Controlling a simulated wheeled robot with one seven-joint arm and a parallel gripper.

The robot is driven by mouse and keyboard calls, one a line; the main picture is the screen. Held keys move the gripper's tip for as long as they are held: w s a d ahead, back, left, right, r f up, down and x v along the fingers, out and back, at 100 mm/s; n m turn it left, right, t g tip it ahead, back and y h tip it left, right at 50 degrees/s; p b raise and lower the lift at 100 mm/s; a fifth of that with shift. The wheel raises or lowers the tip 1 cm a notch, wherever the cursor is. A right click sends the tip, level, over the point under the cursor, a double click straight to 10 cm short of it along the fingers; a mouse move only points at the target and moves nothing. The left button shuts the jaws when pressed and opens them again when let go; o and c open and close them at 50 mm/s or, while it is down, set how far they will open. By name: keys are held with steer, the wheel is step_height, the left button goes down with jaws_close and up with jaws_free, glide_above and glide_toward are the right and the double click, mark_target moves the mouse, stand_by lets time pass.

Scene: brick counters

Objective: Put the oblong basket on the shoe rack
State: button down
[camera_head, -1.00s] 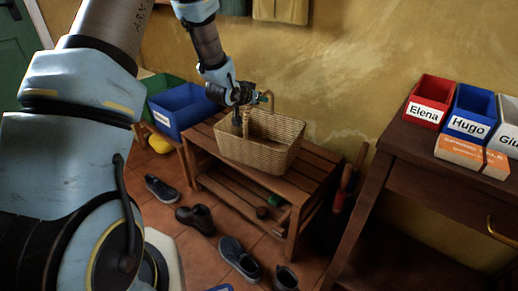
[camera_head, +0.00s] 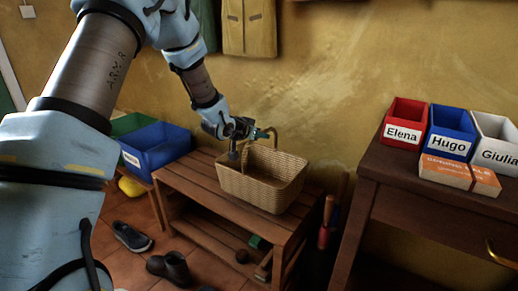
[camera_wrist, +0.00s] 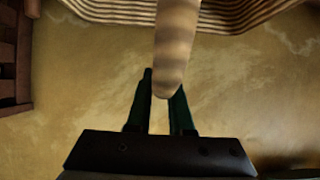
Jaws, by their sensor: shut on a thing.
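The oblong basket (camera_head: 250,190) is tan wicker with an arched handle. In the head view it is upright over the top of the wooden slatted shoe rack (camera_head: 190,176), toward its right part. I cannot tell whether its base touches the slats. My gripper (camera_head: 262,135) is at the handle on the basket's back-left side. In the wrist view, the dark fingers of my gripper (camera_wrist: 162,85) are shut on the striped handle, and the basket's woven wall (camera_wrist: 235,14) shows at the top edge. The fingertips are small and partly hidden in the head view.
A blue bin (camera_head: 155,148) stands left of the rack, with a green bin (camera_head: 130,123) behind it. Shoes (camera_head: 132,237) lie on the tiled floor in front. A dark wooden table (camera_head: 440,200) with labelled boxes (camera_head: 450,130) stands to the right. Jackets hang on the wall above.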

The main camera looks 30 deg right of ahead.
steer(key=shift+f, duration=1.75)
steer(key=c, duration=1.3)
jaws_free()
steer(key=shift+f+b, duration=0.2)
steer(key=shift+b, duration=0.15)
steer(key=o, duration=0.5)
